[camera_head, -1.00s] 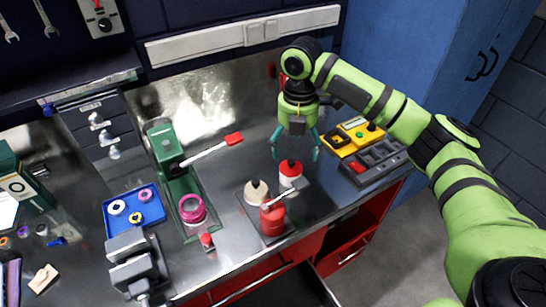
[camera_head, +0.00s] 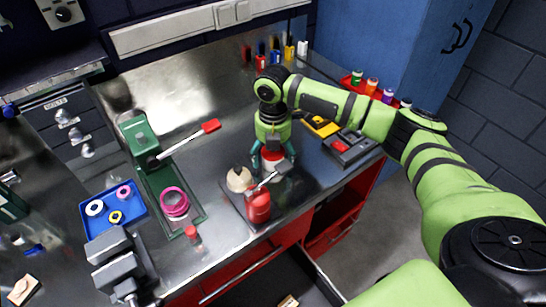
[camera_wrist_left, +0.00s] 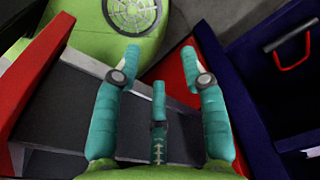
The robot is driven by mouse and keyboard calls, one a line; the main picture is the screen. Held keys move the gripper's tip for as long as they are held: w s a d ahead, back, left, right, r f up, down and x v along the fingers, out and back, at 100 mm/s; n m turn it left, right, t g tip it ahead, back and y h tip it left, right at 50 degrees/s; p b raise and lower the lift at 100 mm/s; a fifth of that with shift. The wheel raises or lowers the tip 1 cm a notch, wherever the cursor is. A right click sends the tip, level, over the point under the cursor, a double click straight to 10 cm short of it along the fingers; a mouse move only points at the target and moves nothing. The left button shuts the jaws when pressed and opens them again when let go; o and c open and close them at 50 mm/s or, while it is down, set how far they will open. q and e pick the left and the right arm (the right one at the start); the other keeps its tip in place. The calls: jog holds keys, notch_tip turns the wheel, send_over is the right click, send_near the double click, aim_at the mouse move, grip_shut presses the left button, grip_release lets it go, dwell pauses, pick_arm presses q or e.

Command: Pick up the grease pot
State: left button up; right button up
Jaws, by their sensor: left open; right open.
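Three small containers stand together on a dark tray (camera_head: 228,187) at the bench's front: a red-and-white pot (camera_head: 271,158), a cream pot with a dark top (camera_head: 239,180) and a red can with a spout (camera_head: 258,208). I cannot read which one is labelled grease. My right gripper (camera_head: 273,163) points down, open, with its teal fingers on either side of the red-and-white pot. I cannot tell whether they touch it. The can's spout partly covers that pot. My left gripper (camera_wrist_left: 160,60) is open and empty in the left wrist view, away from the pots.
A green tool stand with a red-tipped lever (camera_head: 211,126) and a magenta ring (camera_head: 174,202) is left of the pots. A blue tray (camera_head: 133,216) holds coloured rings. A grey vise (camera_head: 118,263) is at front left. A dark organiser (camera_head: 354,152) stands right of my right gripper.

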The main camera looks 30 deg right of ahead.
jog(key=c, duration=1.4)
jog(key=shift+o, duration=0.2)
jog(key=shift+r, duration=0.1)
